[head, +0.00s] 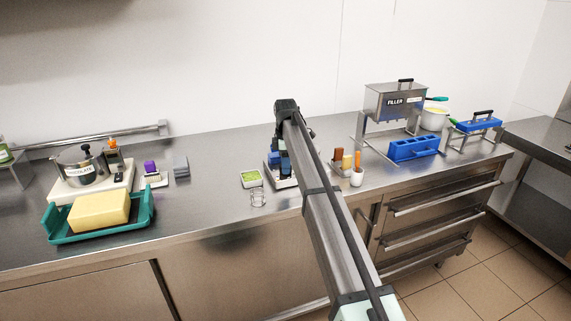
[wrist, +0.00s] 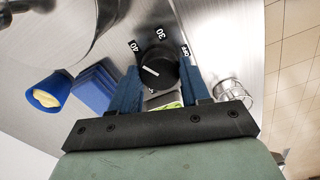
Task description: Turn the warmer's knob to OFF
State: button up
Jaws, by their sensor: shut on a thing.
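The warmer's round black knob (wrist: 160,66) shows in the wrist view on a metal face, with the marks 40, 30 and OFF around its upper side. Its white pointer line lies toward the left, just below the 40 mark (wrist: 135,46) and well away from the OFF mark (wrist: 186,51). My gripper (wrist: 160,78) is shut on the knob, one blue finger on each side. In the head view my gripper (head: 281,158) is at the middle of the counter, and my arm hides the knob and much of the unit there.
A clear glass (head: 258,197) and a green-topped box (head: 250,178) stand just left of my arm. A small cup (head: 356,177) stands on its right. A teal tray (head: 149,222) with a yellow block is far left. The counter's front edge is near.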

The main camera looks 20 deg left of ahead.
jog(key=m, duration=2.3)
jog(key=shift+m, duration=0.3)
dwell(0.5)
jog(key=o, duration=1.1)
jog(key=shift+c, duration=0.2)
jog(key=shift+r, duration=0.1)
